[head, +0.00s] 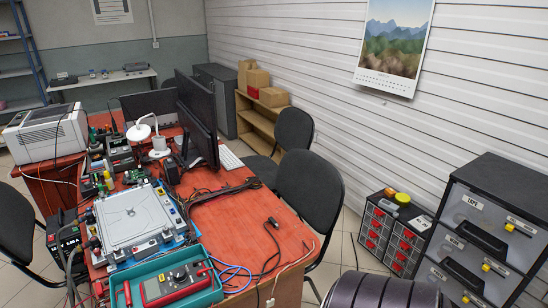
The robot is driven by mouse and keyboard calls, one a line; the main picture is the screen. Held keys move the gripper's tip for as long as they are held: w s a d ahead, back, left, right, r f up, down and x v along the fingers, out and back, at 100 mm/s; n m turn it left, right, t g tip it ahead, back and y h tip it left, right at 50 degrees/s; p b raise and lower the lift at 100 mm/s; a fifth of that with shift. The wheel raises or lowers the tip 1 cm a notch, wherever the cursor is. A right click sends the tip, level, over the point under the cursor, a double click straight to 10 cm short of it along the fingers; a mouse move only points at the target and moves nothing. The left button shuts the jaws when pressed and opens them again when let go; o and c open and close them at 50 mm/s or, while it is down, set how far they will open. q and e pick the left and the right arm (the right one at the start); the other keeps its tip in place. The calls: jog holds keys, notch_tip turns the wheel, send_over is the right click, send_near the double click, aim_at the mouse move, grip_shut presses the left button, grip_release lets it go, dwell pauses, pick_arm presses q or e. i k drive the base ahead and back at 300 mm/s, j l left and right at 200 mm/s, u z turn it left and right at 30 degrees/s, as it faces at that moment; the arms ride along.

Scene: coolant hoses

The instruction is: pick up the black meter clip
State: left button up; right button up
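I cannot make out the black meter clip for certain. A small black piece (272,223) at the end of a black cable lies on the red-orange table (240,222), near its right edge. A red multimeter (176,284) lies in a teal tray (226,291) at the table's front, with red probe leads beside it. Neither of my grippers shows in the head view.
A silver flat device (135,215) stands behind the tray, with cables around it. Monitors (197,115), a white lamp (138,131) and a white printer (46,133) stand farther back. Black chairs (311,190) stand by the table. Drawer cabinets (480,235) are at the right.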

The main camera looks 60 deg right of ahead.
aim_at(273, 224)
jog(key=z, duration=1.9)
jog(key=i+l+u, duration=0.15)
jog(key=l, duration=0.2)
